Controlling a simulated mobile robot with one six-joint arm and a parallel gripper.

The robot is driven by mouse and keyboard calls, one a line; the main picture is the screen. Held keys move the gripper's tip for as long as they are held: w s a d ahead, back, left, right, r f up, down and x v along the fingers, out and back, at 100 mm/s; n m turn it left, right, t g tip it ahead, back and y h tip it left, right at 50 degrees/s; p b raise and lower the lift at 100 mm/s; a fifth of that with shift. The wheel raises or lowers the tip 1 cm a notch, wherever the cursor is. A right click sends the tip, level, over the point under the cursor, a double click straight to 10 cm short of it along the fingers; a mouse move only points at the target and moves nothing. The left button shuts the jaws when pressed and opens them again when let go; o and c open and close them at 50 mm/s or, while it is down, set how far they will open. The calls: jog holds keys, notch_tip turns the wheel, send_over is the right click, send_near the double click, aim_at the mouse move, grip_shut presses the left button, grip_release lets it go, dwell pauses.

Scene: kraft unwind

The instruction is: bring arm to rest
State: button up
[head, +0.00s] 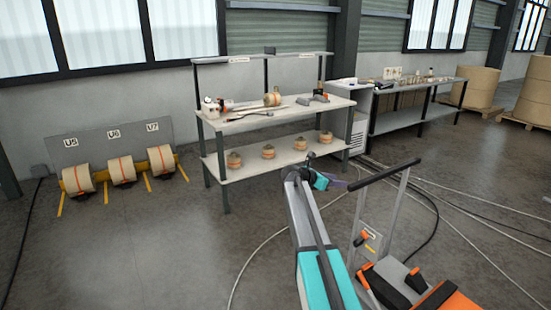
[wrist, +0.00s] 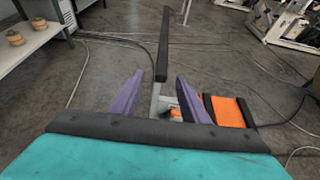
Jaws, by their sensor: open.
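My arm reaches forward from the bottom of the head view, with a teal and grey link in front of the shelf bench. My gripper (wrist: 158,98) shows in the wrist view as two purple fingers held apart. Nothing is between the fingers; the floor and part of a cart show beyond them. In the head view my gripper (head: 334,183) is small, just left of the cart's black handle bar. I cannot tell from these views whether it touches the cart.
A cart with a black handle (head: 384,174) and orange parts stands close at right. A two-level bench (head: 285,115) with tools and rolls is ahead. Three rolls (head: 121,170) rest on a yellow rack at left. Cables (head: 450,215) cross the floor at right.

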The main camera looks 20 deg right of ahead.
jog(key=s+a+f+n+y, duration=0.1)
jog(key=s+a+f, duration=0.15)
jog(key=f, duration=0.45)
jog(key=s+a+f, duration=0.1)
jog(key=a+f, duration=0.2)
jog(key=f, duration=0.3)
jog(key=s+a+f+n+y, duration=0.1)
jog(key=a+f, duration=0.2)
jog(key=f, duration=0.4)
jog(key=s+a+f+m+g+y, duration=0.1)
jog(key=s+a+f, duration=0.4)
jog(key=s+f, duration=0.4)
jog(key=s+a+f+m+g+y, duration=0.1)
jog(key=s+a+f+g+y, duration=0.1)
jog(key=s+a+f, duration=0.65)
jog(key=s+a+f+m+g+y, duration=0.2)
jog(key=s+a+f+m, duration=0.15)
jog(key=s+f, duration=0.55)
jog(key=s+a+f+m+g+y, duration=0.1)
jog(key=s+a+f+m+y, duration=0.25)
jog(key=s, duration=0.95)
jog(key=s+a+m+g+y, duration=0.2)
jog(key=s+a+m, duration=0.8)
jog(key=s+m, duration=0.3)
jog(key=shift+s+a+f+m+g+y, duration=0.15)
jog(key=shift+s+a+m+g+y, duration=0.2)
jog(key=shift+s+g, duration=0.1)
